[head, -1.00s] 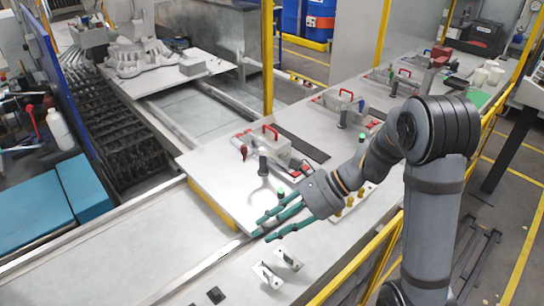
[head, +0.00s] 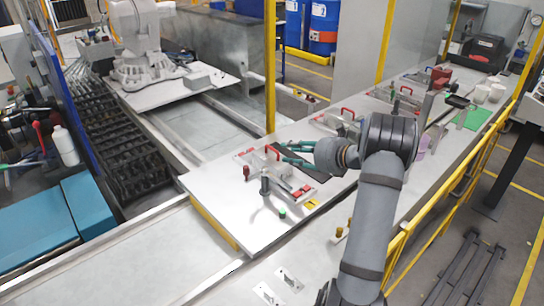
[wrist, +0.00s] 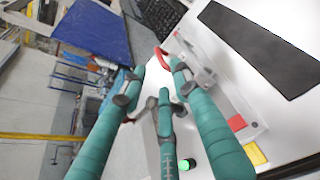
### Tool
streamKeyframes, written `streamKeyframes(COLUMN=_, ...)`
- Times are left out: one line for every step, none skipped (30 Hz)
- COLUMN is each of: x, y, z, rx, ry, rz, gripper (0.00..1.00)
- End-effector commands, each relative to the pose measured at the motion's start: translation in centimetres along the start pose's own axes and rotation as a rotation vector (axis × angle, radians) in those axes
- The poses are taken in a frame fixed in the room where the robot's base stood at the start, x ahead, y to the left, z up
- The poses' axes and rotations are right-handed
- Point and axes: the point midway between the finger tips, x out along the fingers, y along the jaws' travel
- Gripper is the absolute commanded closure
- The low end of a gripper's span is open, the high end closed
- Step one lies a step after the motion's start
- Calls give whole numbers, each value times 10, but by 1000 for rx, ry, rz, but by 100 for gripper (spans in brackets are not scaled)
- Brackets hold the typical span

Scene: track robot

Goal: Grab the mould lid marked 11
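Several mould lids with red handles stand in a row along the grey bench; no number is legible. The nearest lid (head: 287,172) has its red handle just left of my gripper's fingertips, and the second lid (head: 337,121) is farther back. My gripper (head: 285,153) has teal fingers and hangs above the nearest lid. In the wrist view my gripper (wrist: 153,82) has its three fingers spread apart with nothing between them. A red handle (wrist: 162,59) shows beyond the fingertips there, apart from them as far as I can tell. The fingers partly hide the lid.
A black upright knob (head: 264,186) and a green button (head: 282,213) stand in front of the nearest lid. The bench front (head: 235,205) is bare. A yellow post (head: 270,60) rises behind the bench. A yellow rail (head: 440,200) runs along its right side.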

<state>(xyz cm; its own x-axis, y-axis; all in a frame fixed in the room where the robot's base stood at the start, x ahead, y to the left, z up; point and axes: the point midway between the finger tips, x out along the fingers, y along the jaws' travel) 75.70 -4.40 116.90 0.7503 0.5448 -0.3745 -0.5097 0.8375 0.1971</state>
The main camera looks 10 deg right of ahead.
Motion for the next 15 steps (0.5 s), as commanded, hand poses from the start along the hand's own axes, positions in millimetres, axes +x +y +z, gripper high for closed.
streamKeyframes(x=5, y=1, z=1, rx=1, ry=2, rz=1, gripper=70)
streamKeyframes(x=7, y=0, z=1, rx=0, ry=2, rz=1, gripper=70)
streamKeyframes(x=10, y=0, z=1, rx=-1, ry=1, rz=0, gripper=70)
streamKeyframes(x=12, y=0, z=1, rx=-1, ry=0, rz=0, gripper=70)
streamKeyframes(x=14, y=0, z=1, rx=0, ry=1, rz=1, gripper=70)
streamKeyframes(x=17, y=1, z=1, rx=0, ry=2, rz=2, gripper=70)
streamKeyframes(x=20, y=1, z=2, rx=-1, ry=2, rz=2, gripper=70)
streamKeyframes(x=23, y=1, z=2, rx=-1, ry=3, rz=2, gripper=70)
streamKeyframes(x=29, y=1, z=3, rx=0, ry=4, rz=2, gripper=70)
streamKeyframes(x=33, y=0, z=3, rx=0, ry=4, rz=3, gripper=70)
streamKeyframes(x=37, y=0, z=3, rx=0, ry=3, rz=3, gripper=70)
streamKeyframes(x=43, y=0, z=3, rx=-1, ry=3, rz=3, gripper=70)
streamKeyframes(x=48, y=0, z=2, rx=-1, ry=3, rz=3, gripper=70)
streamKeyframes(x=52, y=-1, z=2, rx=-2, ry=2, rz=2, gripper=70)
streamKeyframes(x=56, y=-1, z=1, rx=-3, ry=3, rz=2, gripper=70)
